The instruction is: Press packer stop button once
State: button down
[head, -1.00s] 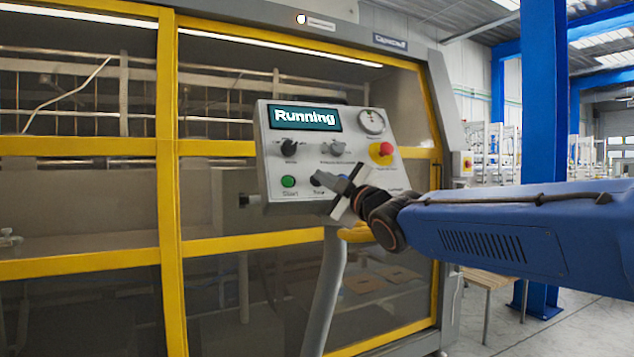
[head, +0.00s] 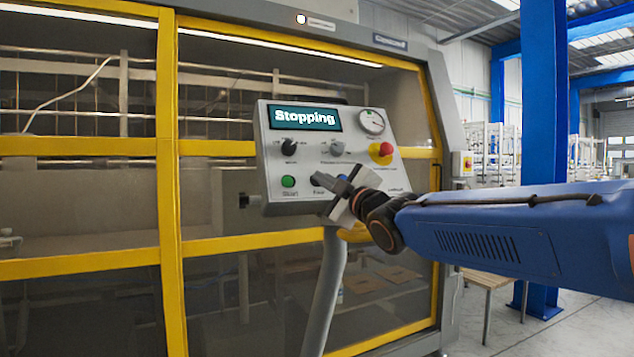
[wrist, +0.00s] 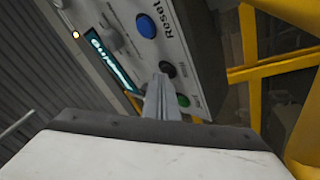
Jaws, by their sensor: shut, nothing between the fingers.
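The grey control panel (head: 267,190) stands on a bent post in front of the packer. Its screen (head: 306,118) reads "Stopping". The black stop button (head: 316,179) sits in the lower row, right of the green start button (head: 288,181). My gripper (head: 330,182) is shut and empty, with its fingertips at the stop button; I cannot tell whether they touch it. In the wrist view the closed fingers (wrist: 158,92) point at the black button (wrist: 167,69), with the green button (wrist: 183,100) and the blue reset button (wrist: 146,26) nearby.
A red emergency knob (head: 381,150) on a yellow base is above and right of my gripper.

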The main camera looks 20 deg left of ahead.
jog(key=shift+s+d+r, duration=0.4)
jog(key=shift+s+d, duration=0.05)
jog(key=shift+s, duration=0.05)
dwell(0.3)
jog(key=s+d+r, duration=0.2)
jog(key=s+d, duration=0.1)
jog(key=shift+s+r, duration=0.1)
jog(key=shift+r, duration=0.15)
dwell(0.3)
dwell(0.6)
